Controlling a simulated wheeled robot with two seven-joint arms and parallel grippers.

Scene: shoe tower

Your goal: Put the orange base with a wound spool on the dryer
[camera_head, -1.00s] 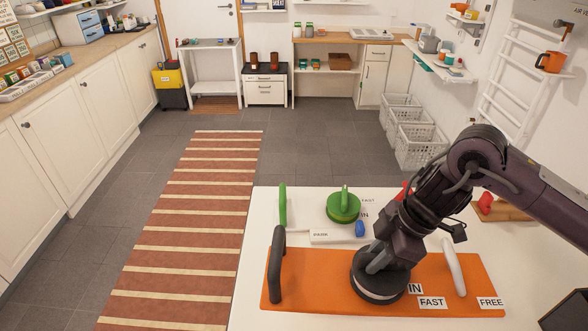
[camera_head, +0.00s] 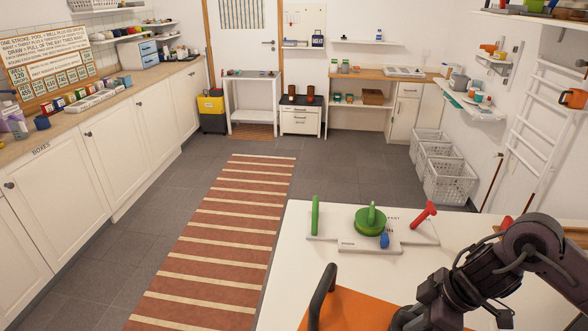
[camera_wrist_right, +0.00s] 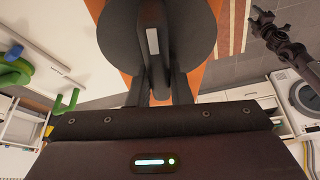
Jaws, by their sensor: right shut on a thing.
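The orange base (camera_head: 352,312) shows in part at the bottom of the head view, with its dark post (camera_head: 321,297) at its left end; the rest is cut off or behind my right arm. My right gripper (camera_wrist_right: 157,92) is shut on the dark handle of a round dark spool (camera_wrist_right: 195,35), seen from above in the right wrist view. Orange of the base (camera_wrist_right: 212,76) shows beyond the spool. A white machine with a round glass door (camera_wrist_right: 303,97), likely the dryer, is at the right of that view. A dark arm end (camera_wrist_right: 265,20), probably my left gripper, is at its upper right; its jaws are unclear.
A white board with a green spool (camera_head: 370,220), a green post and a red post stands on the white table (camera_head: 465,232). White baskets (camera_head: 450,180) stand beyond it. A striped rug (camera_head: 225,240) and clear grey floor lie left of the table.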

